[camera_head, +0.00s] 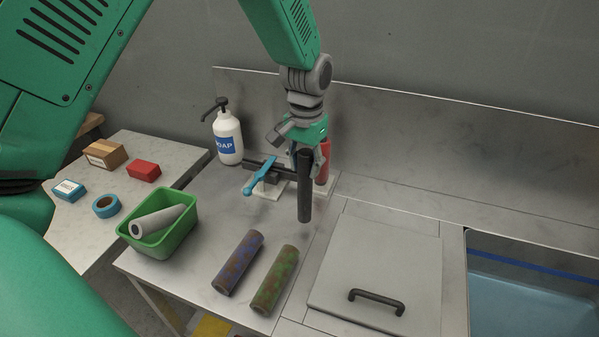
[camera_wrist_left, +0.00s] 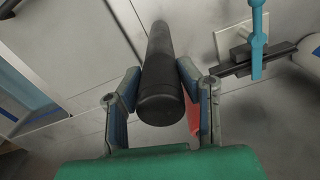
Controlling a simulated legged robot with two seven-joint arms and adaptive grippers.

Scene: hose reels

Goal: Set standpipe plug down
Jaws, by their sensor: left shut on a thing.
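A black cylindrical plug (camera_head: 305,188) is in my left gripper (camera_head: 306,155), upright in the head view in front of the back wall of the counter. In the left wrist view the same black plug (camera_wrist_left: 160,75) runs between the two fingers of my left gripper (camera_wrist_left: 160,95), which are shut on it. Whether its lower end touches the counter (camera_head: 205,225) is hard to tell. A red cylinder (camera_head: 323,162) stands just behind it on a pale base, partly hidden by the gripper. My right gripper is not in view.
A blue-handled valve (camera_head: 262,175) and a soap bottle (camera_head: 228,136) stand left of the plug. Two mottled tubes (camera_head: 238,262) (camera_head: 275,280) lie in front. A green bin (camera_head: 165,238) holds a grey tube. A lidded panel (camera_head: 375,268) and water-filled sink (camera_head: 525,295) are right.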

